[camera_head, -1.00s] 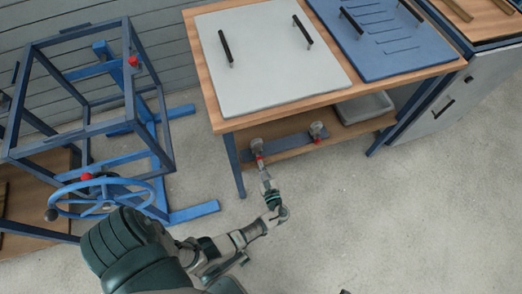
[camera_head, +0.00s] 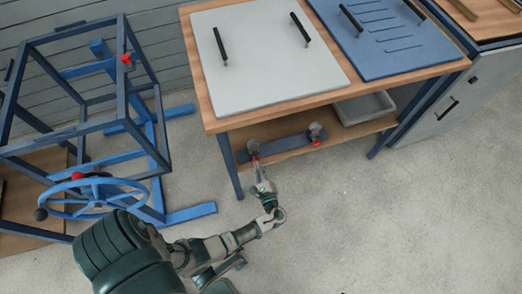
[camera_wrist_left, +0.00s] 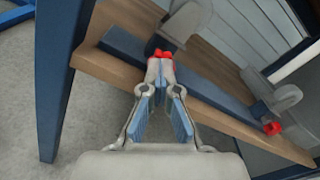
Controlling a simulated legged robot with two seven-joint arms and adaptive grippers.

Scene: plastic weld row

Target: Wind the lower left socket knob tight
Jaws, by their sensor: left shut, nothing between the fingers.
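A dark blue bar (camera_head: 285,146) on the low wooden shelf carries two grey sockets, each with a red knob. The left socket (camera_head: 253,146) has its red knob (camera_wrist_left: 160,52) at its front, facing my left gripper. My left gripper (camera_wrist_left: 160,68) has its fingertips together right at this knob, apparently touching or nearly so, with nothing held between them. In the head view the left gripper (camera_head: 259,172) reaches up to the shelf front and partly covers the knob. The right socket (camera_wrist_left: 277,100) has a red knob (camera_wrist_left: 271,128) below it. My right gripper is not seen.
The table's front leg (camera_wrist_left: 55,80) stands just left of the left gripper. The tabletop (camera_head: 330,103) overhangs the shelf. A grey tray (camera_head: 364,108) sits at the shelf's right. A blue frame with a handwheel (camera_head: 95,198) stands left. The floor at right is clear.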

